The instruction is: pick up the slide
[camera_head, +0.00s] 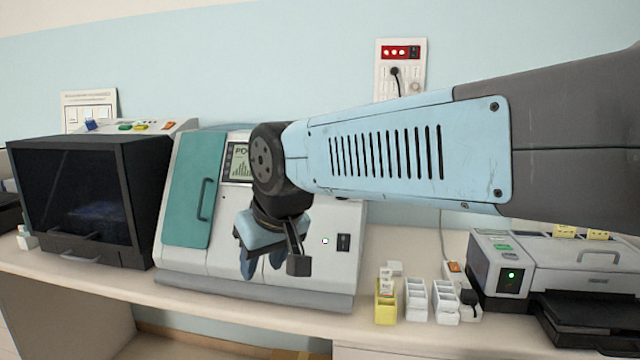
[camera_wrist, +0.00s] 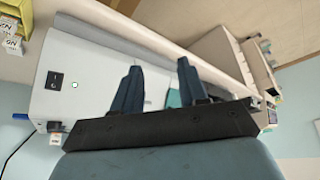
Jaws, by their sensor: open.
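I cannot make out a slide in either view; any slide is hidden or too small to tell. My gripper (camera_head: 262,265) points down in front of the white and teal machine (camera_head: 190,270) in the head view. In the wrist view my gripper (camera_wrist: 158,72) shows two dark blue fingers spread apart, with no object visible between them. The machine's pale front panel (camera_wrist: 95,75) shows beyond the fingers.
A yellow rack (camera_head: 385,311) and two white racks (camera_head: 416,308) stand on the counter right of the machine. A printer-like device (camera_head: 500,270) is farther right. A dark-fronted cabinet (camera_head: 85,200) stands at left. Bare counter (camera_head: 215,303) runs along the front.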

